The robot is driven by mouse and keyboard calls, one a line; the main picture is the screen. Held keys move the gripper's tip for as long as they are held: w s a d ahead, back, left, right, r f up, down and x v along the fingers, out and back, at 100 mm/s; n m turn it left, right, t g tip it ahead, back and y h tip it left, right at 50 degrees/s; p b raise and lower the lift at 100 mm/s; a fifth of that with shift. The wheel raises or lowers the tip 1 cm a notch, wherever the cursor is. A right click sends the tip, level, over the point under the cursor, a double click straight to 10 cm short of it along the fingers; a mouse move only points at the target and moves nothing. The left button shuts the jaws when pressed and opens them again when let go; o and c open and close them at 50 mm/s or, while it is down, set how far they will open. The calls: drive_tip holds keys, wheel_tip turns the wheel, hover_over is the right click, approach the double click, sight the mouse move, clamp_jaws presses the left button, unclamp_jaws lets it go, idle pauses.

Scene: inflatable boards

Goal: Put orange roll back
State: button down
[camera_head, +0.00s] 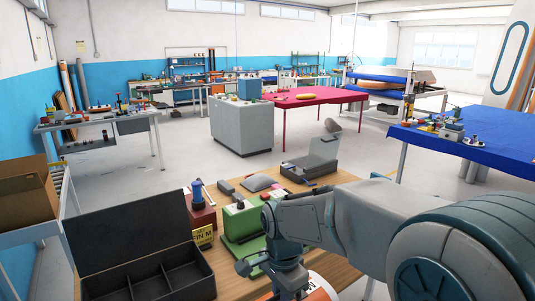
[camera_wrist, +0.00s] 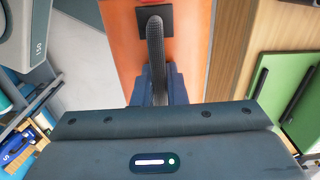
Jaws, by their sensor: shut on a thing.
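The orange roll (camera_wrist: 190,45) fills the upper middle of the wrist view. It shows as an orange surface with a black square patch and a dark ribbed strap (camera_wrist: 155,35). My gripper (camera_wrist: 157,85) is shut on this strap, with a finger on each side of it. In the head view only a small orange and white part of the roll (camera_head: 322,287) shows at the bottom edge. My gripper (camera_head: 287,284) covers part of it there. Whether the roll touches the wooden table below cannot be told.
On the wooden table (camera_head: 345,178) stand a black compartment box (camera_head: 150,282), a green device (camera_head: 243,228), a dark red block with a blue-topped part (camera_head: 200,210) and an open grey case (camera_head: 312,160). A cardboard box (camera_head: 25,197) is at left.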

drive_tip(key=shift+w+d+f, duration=0.2)
drive_tip(key=shift+w+f, duration=0.2)
drive_tip(key=shift+w, duration=0.1)
drive_tip(key=shift+w+d+f+n, duration=0.4)
drive_tip(key=shift+w+f+n, duration=0.1)
drive_tip(key=shift+f, duration=0.2)
drive_tip(key=w+d+f+n, duration=0.1)
drive_tip(key=f, duration=0.1)
drive_tip(key=w+d+f+n, duration=0.1)
drive_tip(key=d+f+n, duration=0.1)
drive_tip(key=f, duration=0.1)
drive_tip(key=w+d+f+n, duration=0.1)
drive_tip(key=w+f, duration=0.1)
drive_tip(key=f, duration=0.1)
drive_tip(key=shift+d+f, duration=0.1)
drive_tip(key=shift+d, duration=0.1)
drive_tip(key=w+d+f+n, duration=0.2)
drive_tip(key=d+f+n, duration=0.4)
drive_tip(key=f, duration=0.4)
drive_tip(key=shift+d+f, duration=0.2)
